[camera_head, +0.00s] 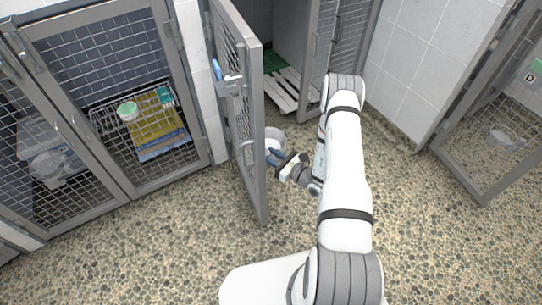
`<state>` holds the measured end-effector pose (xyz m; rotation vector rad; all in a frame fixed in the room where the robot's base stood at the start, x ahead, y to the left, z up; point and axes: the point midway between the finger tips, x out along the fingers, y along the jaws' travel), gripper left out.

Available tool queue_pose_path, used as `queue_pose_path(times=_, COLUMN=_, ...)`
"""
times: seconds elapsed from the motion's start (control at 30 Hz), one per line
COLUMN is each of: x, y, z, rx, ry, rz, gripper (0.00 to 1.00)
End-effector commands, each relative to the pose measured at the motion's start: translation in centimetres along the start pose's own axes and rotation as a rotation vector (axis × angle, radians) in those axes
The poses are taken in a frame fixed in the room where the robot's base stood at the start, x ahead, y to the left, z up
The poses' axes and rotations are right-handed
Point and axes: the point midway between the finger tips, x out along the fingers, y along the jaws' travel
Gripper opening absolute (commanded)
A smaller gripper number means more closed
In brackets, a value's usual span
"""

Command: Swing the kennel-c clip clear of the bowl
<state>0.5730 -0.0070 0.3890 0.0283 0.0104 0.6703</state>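A grey mesh kennel door (262,110) stands swung open at the centre, seen nearly edge-on. A blue handle-like piece (217,69) and a metal latch (231,84) sit on its upper left side. I cannot tell whether either is the kennel-c clip, and no letter C is legible. A pale round shape, perhaps the bowl (274,134), shows just right of the door. My gripper (272,155) is just below it, close to the door, with blue at its end. It is too small to tell whether its fingers are apart or touch anything.
The left kennel is shut behind mesh, with a green-and-white tub (127,111) and yellow bedding (157,131) inside. A slatted pale pallet (284,90) lies in the open kennel behind. A mesh door (497,120) stands at right, near a D sign (531,77). The pebbled floor is clear.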

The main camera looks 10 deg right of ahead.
Motion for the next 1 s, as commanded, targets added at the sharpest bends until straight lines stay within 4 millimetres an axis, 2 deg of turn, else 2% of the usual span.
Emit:
queue_pose_path(times=0.1, x=0.00, y=0.02, z=-0.01, rx=0.000, ry=0.000, rz=0.000, gripper=0.06)
queue_pose_path(times=0.5, x=0.10, y=-0.36, z=-0.06, rx=-0.001, ry=0.003, rz=0.137, gripper=0.06)
queue_pose_path(times=0.77, x=0.11, y=-0.30, z=0.01, rx=0.000, ry=0.004, rz=0.143, gripper=0.06)
queue_pose_path(times=0.8, x=0.11, y=-0.29, z=0.01, rx=0.000, ry=0.004, rz=0.143, gripper=0.29)
queue_pose_path(times=1.0, x=0.12, y=-0.27, z=0.01, rx=0.000, ry=0.004, rz=0.143, gripper=0.46)
